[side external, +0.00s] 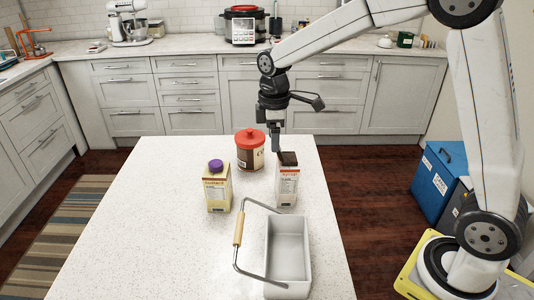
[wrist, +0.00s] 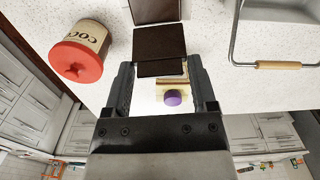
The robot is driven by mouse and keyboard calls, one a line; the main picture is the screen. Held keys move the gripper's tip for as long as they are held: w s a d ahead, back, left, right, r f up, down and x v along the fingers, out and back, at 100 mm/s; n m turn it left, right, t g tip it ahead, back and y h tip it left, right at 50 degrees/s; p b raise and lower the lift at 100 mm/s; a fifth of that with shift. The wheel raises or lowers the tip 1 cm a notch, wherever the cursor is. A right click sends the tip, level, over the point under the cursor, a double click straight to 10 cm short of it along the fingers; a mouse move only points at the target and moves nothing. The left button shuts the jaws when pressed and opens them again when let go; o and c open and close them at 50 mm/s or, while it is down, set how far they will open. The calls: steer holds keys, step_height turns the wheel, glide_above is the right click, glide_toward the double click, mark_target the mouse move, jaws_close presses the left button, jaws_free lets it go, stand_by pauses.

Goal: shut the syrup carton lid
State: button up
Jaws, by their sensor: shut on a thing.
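The syrup carton (side external: 287,188) stands upright on the white table, pale with a printed label and a dark brown top. Its dark brown lid (wrist: 159,43) shows in the wrist view, with another dark brown panel (wrist: 155,10) beyond it. My gripper (side external: 275,148) points down just left of the carton's top in the side view. In the wrist view its two fingers (wrist: 160,68) stand on either side of the lid's near end and are shut on it. The lid's exact angle cannot be told, and the carton's body is mostly hidden in the wrist view.
A custard carton (side external: 217,190) with a purple cap stands to the left. A cocoa tin (side external: 250,152) with a red lid stands close behind on the left. A grey metal basket (side external: 268,255) with a wooden-grip handle lies in front. The table's left front is clear.

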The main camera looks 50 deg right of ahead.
steer(key=shift+s+d+r, duration=0.2)
steer(key=shift+s+d, duration=0.25)
steer(key=shift+d, duration=0.05)
steer(key=shift+s+d+r, duration=0.15)
steer(key=shift+s+d, duration=0.25)
steer(key=shift+d, duration=0.05)
stand_by(1.3)
steer(key=shift+s+d+r, duration=0.1)
steer(key=shift+s+d, duration=0.8)
steer(key=shift+d, duration=0.2)
stand_by(3.0)
steer(key=o, duration=0.5)
steer(key=shift+r, duration=3.5)
